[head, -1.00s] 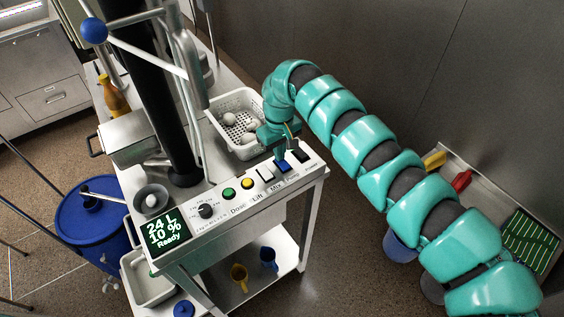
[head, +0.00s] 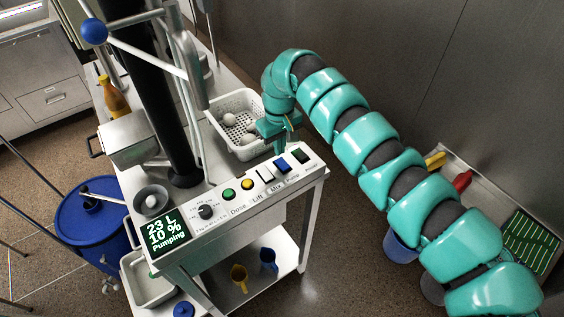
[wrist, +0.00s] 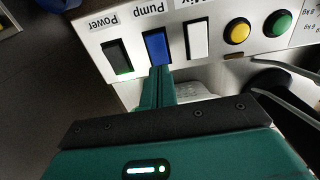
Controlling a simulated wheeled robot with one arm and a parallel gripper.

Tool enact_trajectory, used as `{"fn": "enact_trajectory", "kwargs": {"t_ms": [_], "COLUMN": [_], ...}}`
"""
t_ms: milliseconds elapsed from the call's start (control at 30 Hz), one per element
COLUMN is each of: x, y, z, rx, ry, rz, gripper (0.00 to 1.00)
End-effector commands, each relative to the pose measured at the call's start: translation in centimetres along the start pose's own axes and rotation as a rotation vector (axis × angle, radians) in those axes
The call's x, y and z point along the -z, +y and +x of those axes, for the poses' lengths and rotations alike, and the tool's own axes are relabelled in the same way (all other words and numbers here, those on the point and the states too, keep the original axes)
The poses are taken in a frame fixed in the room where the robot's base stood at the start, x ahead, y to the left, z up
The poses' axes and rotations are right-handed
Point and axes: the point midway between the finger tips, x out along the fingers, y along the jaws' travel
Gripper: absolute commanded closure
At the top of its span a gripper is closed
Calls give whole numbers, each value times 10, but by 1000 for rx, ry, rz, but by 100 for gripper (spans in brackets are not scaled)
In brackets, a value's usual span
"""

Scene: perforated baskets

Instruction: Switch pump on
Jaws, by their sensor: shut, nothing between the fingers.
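The blue Pump switch (head: 282,166) sits on the white control panel between the white Mix switch and the black Power switch. It also shows in the wrist view (wrist: 156,48), just beyond the fingertips. My gripper (head: 281,148) is shut and empty, behind the panel and slightly above the blue switch in the head view. In the wrist view its closed teal fingers (wrist: 158,72) point at the near edge of the blue switch; I cannot tell whether they touch it. The display (head: 166,234) reads "23 L, 10 %, Pumping".
The panel also bears the white Mix switch (head: 265,175), black Power switch (head: 300,156), yellow button (head: 247,184), green button (head: 228,195) and a black knob (head: 205,211). A white perforated basket (head: 226,104) with pale round items stands behind. A black column (head: 150,95) rises at the left.

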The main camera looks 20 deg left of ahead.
Motion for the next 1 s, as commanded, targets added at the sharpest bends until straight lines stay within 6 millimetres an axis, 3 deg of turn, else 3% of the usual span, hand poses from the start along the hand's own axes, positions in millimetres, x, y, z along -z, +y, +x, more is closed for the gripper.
{"fn": "enact_trajectory", "kwargs": {"t_ms": [500,1000], "x": [0,0], "y": [0,0], "z": [-37,-38], "rx": [-1,0], "ry": [2,0], "rz": [-1,0], "gripper": [100,100]}}
